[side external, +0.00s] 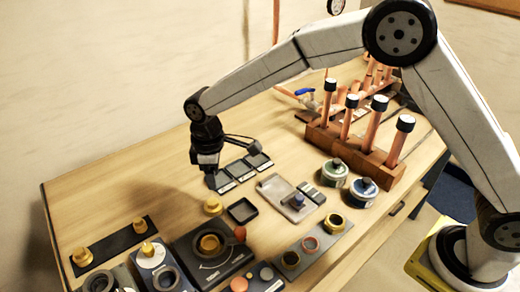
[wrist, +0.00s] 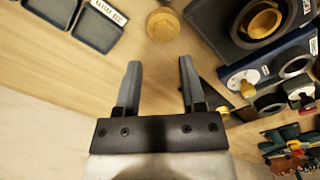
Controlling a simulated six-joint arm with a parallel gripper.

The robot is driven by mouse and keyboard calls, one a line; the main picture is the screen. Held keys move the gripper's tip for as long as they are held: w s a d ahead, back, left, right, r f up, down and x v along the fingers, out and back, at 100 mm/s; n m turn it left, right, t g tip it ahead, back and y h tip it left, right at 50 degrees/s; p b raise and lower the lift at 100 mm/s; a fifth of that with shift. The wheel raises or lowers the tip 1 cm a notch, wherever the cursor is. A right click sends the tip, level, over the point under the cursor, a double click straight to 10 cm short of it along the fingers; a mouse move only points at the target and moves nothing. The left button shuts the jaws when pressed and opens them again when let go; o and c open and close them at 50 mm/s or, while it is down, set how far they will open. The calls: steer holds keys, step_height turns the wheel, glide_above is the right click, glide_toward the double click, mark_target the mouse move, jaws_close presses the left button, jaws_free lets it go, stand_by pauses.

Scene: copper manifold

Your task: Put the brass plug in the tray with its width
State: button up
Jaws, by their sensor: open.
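A brass plug (side external: 213,206) stands on the bare wood beside the small square black tray. It shows in the wrist view (wrist: 163,24) just beyond my fingertips, roughly in line with the gap between them. My gripper (wrist: 160,64) is open and empty. In the side view my gripper (side external: 208,172) hangs above the table, apart from the plug. A row of labelled dark trays (side external: 240,170) lies behind it, and part of this row shows at the top left of the wrist view (wrist: 99,25). The labels are too small to read surely.
Other brass pieces (side external: 82,256) stand on a dark strip at the left. A dark block with a brass ring (side external: 210,243) is in front. Copper pipes (side external: 368,125) rise from a brick-coloured base at right. Bare wood lies left of my gripper.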

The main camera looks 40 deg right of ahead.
mark_target(212, 202)
steer(key=shift+w+a, duration=0.1)
steer(key=shift+a, duration=0.3)
steer(key=shift+f, duration=0.2)
steer(key=shift+f, duration=1.2)
steer(key=shift+f, duration=0.1)
steer(key=shift+w+a+f, duration=0.1)
steer(key=shift+a+f, duration=0.05)
steer(key=shift+f, duration=2.3)
jaws_close()
